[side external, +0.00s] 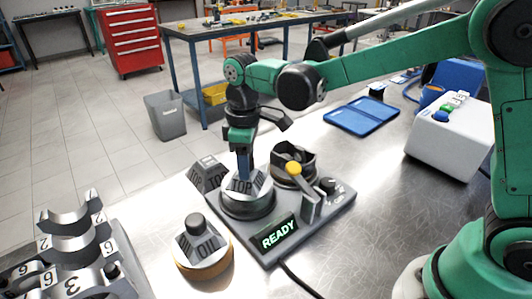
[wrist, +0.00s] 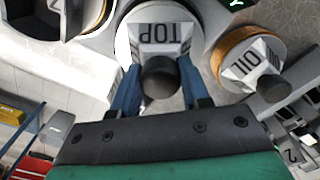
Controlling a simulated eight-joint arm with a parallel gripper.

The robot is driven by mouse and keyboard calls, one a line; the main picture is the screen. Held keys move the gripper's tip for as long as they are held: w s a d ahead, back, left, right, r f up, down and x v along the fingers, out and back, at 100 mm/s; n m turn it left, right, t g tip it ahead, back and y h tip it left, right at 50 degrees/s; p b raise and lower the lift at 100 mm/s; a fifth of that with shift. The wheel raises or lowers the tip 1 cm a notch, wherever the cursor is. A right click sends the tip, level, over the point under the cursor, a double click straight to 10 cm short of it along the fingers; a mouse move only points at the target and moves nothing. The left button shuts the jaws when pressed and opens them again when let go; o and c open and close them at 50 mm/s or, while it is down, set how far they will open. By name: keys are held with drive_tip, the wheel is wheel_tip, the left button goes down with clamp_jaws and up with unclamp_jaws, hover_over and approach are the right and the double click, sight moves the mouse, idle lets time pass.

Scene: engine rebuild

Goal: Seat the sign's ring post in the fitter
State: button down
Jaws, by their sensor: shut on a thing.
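My gripper (side external: 243,165) points down with its blue fingers shut on the black knob of the TOP ring post (side external: 242,184). In the wrist view the knob (wrist: 159,78) sits between the fingers (wrist: 160,88), with the TOP label facing the camera. The post is upright over a dark round part of the fitter base (side external: 312,232); I cannot tell whether it touches. A grey block sign (side external: 209,174) reading TOP stands behind it, at the left. The OIL ring post (side external: 203,246) stands apart on the bench, on a brass-coloured ring; it also shows in the wrist view (wrist: 252,62).
The fitter has a READY display (side external: 279,232), a yellow-knobbed lever (side external: 294,170) and a dark open cup (side external: 305,160). Numbered metal bearing parts (side external: 75,250) lie at front left. A blue tray (side external: 362,115) and a button box (side external: 450,140) are at back right. Bench right of the fitter is clear.

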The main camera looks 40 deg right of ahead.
idle(0.4)
unclamp_jaws()
idle(0.6)
drive_tip(key=shift+r, duration=3.15)
drive_tip(key=s+d+f+m+t, duration=0.1)
drive_tip(key=s+d+m+t, duration=0.6)
drive_tip(key=s, duration=0.3)
drive_tip(key=shift+d+f+m, duration=0.3)
drive_tip(key=shift+d+m, duration=0.5)
